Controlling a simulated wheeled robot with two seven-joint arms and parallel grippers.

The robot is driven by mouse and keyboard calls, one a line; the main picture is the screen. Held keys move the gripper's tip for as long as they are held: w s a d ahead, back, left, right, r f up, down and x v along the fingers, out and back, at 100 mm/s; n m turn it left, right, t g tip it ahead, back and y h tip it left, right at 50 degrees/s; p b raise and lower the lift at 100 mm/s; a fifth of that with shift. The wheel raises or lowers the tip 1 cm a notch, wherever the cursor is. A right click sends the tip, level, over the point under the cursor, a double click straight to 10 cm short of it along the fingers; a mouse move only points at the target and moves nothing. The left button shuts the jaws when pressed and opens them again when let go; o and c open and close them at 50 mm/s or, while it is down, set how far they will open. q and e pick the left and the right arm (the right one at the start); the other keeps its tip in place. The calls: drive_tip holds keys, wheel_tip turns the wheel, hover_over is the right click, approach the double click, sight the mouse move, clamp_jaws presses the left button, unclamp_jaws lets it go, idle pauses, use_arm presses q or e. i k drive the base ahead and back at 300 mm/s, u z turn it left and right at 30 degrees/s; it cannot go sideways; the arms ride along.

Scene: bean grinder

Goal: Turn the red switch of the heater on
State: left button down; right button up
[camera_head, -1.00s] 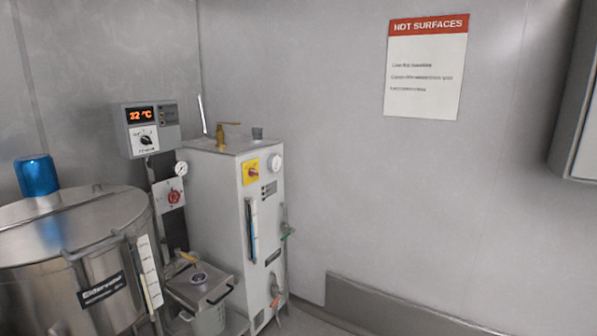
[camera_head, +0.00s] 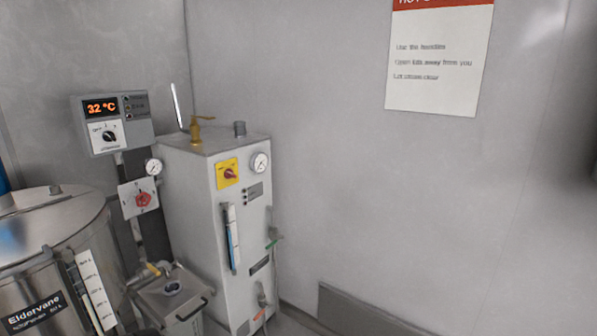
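A tall light-grey cabinet unit (camera_head: 190,215), which looks like the heater, stands against the back wall left of centre. On its front is a red rotary switch (camera_head: 229,174) on a yellow square plate (camera_head: 221,184). A round gauge (camera_head: 260,163) sits to the right of the switch. Another red knob (camera_head: 143,199) is on a pale plate on the post to the left of the cabinet. Neither of my grippers is in view.
A steel Eldervane tank (camera_head: 50,235) stands at the left. A control box (camera_head: 112,122) reading 32 °C is on the post beside it. A small steel box (camera_head: 172,300) sits low before the cabinet. The right side shows bare wall with a sign (camera_head: 436,65).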

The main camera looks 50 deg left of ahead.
sight(229, 173)
drive_tip(key=z, duration=0.15)
drive_tip(key=i, duration=0.8)
drive_tip(key=u, duration=0.85)
drive_tip(key=i, duration=0.95)
drive_tip(key=u, duration=0.9)
